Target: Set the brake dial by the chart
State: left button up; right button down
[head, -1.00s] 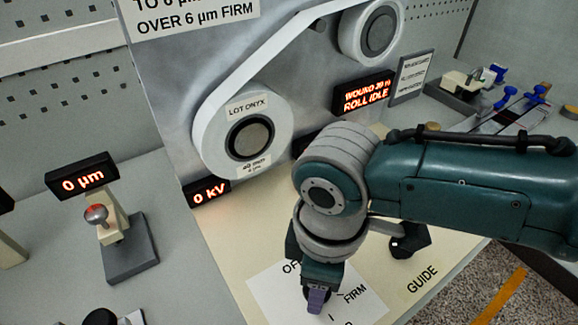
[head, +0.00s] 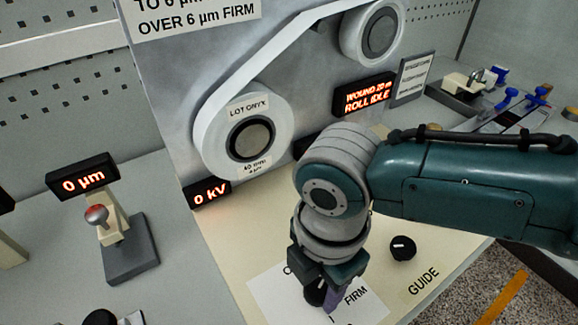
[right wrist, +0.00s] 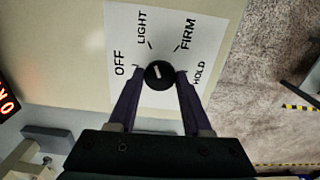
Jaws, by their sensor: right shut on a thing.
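The black brake dial (right wrist: 159,74) sits on a white card (right wrist: 122,35) marked OFF, LIGHT, FIRM and HOLD, clockwise from the left. Its white mark points roughly up, between OFF and LIGHT; the exact setting is hard to tell. My right gripper (right wrist: 160,78) has its purple fingers on both sides of the dial, shut on it. In the head view my right gripper (head: 324,296) partly hides the dial (head: 314,293) and card. The chart (head: 195,15) is cut off at the top; "OVER 6 µm FIRM" is readable. My left gripper is out of view.
A black knob (head: 402,248) above the word GUIDE stands right of my right gripper. The film roll (head: 243,138) is on the upright panel.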

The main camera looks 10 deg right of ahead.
aim_at(317, 289)
jog(key=shift+n, duration=0.6)
jog(key=shift+c, duration=1.7)
grip_release()
notch_tip(317, 289, up, 10)
jog(key=p, duration=0.2)
